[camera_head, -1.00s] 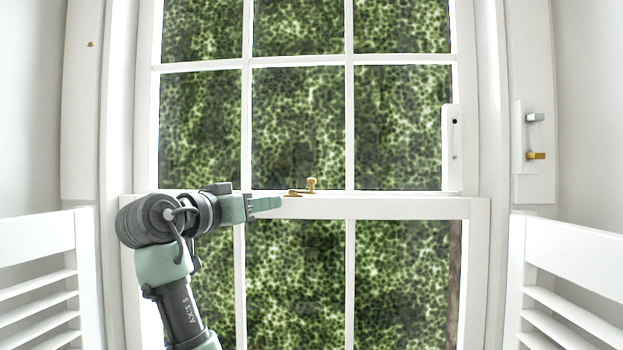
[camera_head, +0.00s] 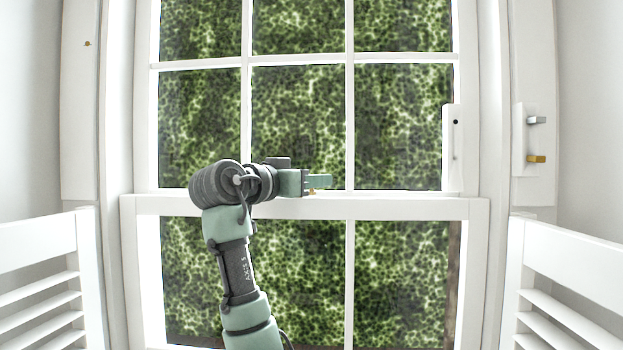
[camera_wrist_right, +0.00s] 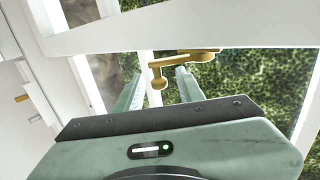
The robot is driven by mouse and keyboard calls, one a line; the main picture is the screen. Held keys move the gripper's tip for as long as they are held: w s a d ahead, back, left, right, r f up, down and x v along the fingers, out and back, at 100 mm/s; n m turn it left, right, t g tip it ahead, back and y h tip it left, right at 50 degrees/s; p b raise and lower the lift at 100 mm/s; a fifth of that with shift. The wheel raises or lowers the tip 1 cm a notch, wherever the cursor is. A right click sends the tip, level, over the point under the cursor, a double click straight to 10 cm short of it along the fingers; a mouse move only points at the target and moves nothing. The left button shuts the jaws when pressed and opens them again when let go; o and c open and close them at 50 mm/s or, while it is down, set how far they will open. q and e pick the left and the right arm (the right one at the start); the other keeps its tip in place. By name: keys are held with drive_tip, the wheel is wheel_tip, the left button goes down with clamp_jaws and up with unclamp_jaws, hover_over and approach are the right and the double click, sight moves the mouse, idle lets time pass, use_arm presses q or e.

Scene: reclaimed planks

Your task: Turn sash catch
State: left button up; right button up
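The brass sash catch (camera_wrist_right: 185,60) is on the meeting rail (camera_head: 400,207) of the white window. In the right wrist view its arm runs along the rail, and its knob end (camera_wrist_right: 158,84) lies between my right gripper's fingers. In the head view only a bit of brass (camera_head: 312,191) shows, with the rest hidden behind the gripper. My right gripper (camera_head: 322,182) is at the catch, pointing right. In the right wrist view its fingers (camera_wrist_right: 160,76) stand apart with gaps around the knob. I cannot see clear contact. My left gripper is out of view.
White louvred shutters stand at the lower left (camera_head: 40,240) and lower right (camera_head: 575,250). A white plate with a grey and a brass hook (camera_head: 536,159) is on the right frame. A white handle block (camera_head: 452,148) is on the upper sash's right side.

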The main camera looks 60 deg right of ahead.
clamp_jaws()
drive_tip(key=n+t+b, duration=0.1)
drive_tip(key=t, duration=0.1)
drive_tip(key=d+n+t+b, duration=0.1)
drive_tip(key=n+t, duration=0.1)
drive_tip(key=d+n+t+b, duration=0.1)
drive_tip(key=t+b, duration=0.1)
drive_tip(key=t, duration=0.1)
drive_tip(key=shift+f, duration=0.1)
drive_tip(key=shift+w+d+n+t+y+b, duration=0.15)
drive_tip(key=shift+n+t+y, duration=0.1)
drive_tip(key=shift+n+t, duration=0.3)
drive_tip(key=shift+d+n+t+y+b, duration=0.1)
drive_tip(key=shift+n+t+y+b, duration=0.1)
drive_tip(key=shift+n+t, duration=0.35)
drive_tip(key=shift+w+d+n+t+y+b, duration=0.15)
drive_tip(key=shift+n+t+y, duration=0.15)
drive_tip(key=shift+t, duration=0.4)
drive_tip(key=shift+s, duration=0.1)
drive_tip(key=shift+r, duration=0.2)
